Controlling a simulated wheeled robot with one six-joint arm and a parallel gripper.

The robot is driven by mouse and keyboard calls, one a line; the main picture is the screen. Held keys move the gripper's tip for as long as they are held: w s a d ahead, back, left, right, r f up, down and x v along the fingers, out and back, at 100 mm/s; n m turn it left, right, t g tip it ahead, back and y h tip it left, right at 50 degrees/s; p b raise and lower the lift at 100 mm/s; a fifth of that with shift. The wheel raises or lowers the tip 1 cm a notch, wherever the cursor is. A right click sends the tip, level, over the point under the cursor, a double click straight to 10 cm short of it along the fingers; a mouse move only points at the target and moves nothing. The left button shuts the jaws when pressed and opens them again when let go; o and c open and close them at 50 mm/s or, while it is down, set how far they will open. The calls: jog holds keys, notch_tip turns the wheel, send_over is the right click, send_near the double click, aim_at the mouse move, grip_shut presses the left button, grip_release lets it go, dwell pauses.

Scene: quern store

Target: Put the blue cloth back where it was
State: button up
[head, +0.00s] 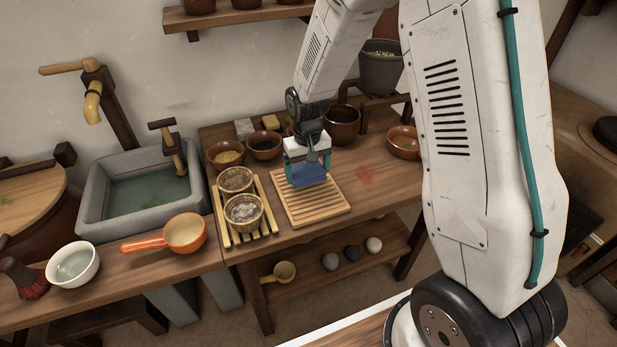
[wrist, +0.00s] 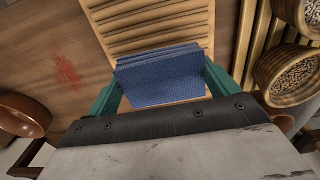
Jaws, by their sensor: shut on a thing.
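The blue cloth (head: 308,174) is folded into a small pad. My gripper (head: 309,170) is shut on it, with a teal finger at each side, and points down over the wooden slatted rack (head: 330,208) on the table. In the wrist view the cloth (wrist: 162,78) fills the space between the two fingers (wrist: 163,88), with the rack's slats (wrist: 150,20) beyond it. I cannot tell whether the cloth touches the rack or hangs just above it. A red stain (head: 364,176) marks the table to the right of the rack.
Two bowls of grain (head: 243,212) stand on a slatted stand left of the rack. Brown bowls (head: 264,145) line the back, and another (head: 403,142) is at the right. An orange pan (head: 185,233) and a stone sink (head: 140,195) are further left. Table around the stain is clear.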

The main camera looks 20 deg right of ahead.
aim_at(308, 171)
jog(key=shift+s+f, duration=0.1)
jog(key=shift+f, duration=1.45)
jog(key=shift+f, duration=0.1)
jog(key=o, duration=0.8)
jog(key=shift+c, duration=0.2)
